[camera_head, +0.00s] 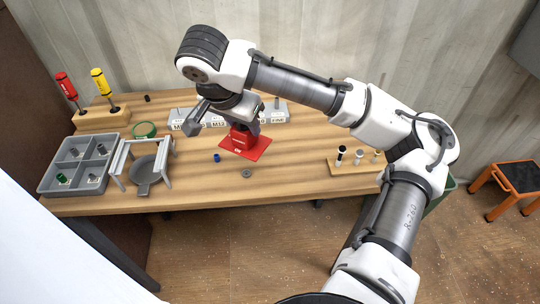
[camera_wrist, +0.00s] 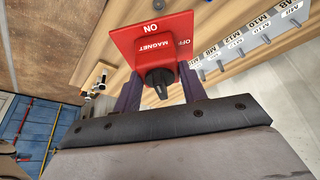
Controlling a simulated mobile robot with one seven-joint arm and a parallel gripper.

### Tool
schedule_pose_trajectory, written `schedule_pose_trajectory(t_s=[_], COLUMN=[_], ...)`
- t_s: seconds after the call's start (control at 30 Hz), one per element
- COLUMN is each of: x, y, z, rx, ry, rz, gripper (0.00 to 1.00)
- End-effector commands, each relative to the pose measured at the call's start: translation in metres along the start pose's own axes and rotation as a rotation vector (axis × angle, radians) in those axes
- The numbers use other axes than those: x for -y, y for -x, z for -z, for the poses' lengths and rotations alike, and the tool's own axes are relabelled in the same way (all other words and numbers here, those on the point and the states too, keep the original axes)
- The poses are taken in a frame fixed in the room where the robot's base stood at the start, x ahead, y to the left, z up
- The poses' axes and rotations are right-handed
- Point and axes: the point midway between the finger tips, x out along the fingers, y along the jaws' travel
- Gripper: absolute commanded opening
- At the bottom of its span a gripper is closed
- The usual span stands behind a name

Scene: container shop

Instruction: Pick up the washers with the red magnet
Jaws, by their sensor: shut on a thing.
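The red magnet (camera_head: 248,147) is a red block with a wide flat base, over the middle of the wooden bench. In the wrist view the magnet (camera_wrist: 150,40) shows the words MAGNET, ON and OFF and a black knob. My gripper (camera_wrist: 160,90) is shut on it, with one dark finger on either side. I cannot tell whether its base touches the bench. A small grey round piece (camera_head: 247,173), perhaps a washer or nut, lies in front of it. A small blue piece (camera_head: 217,158) lies to its left. The magnet's underside is hidden, and no washer is clearly recognizable.
A grey compartment tray (camera_head: 48,184) with small parts and a grey stand with a round pan (camera_head: 148,170) are at left. Two screwdrivers stand in a wooden block (camera_head: 100,121). A labelled rack (camera_head: 278,116) is behind the magnet, a peg block (camera_head: 350,168) at right.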

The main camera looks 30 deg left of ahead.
Motion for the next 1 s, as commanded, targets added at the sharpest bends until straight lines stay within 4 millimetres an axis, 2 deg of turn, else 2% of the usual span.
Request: schedule_pose_trajectory(t_s=[0.03, 0.7, 1.0], x=[0.000, 0.000, 0.000], y=[-0.008, -0.067, -0.076], z=[-0.003, -0.027, -0.031], rx=[0.000, -0.001, -0.002], ry=[-0.001, -0.001, -0.001], rz=[0.001, 0.001, 0.001], gripper=[0.01, 0.01, 0.01])
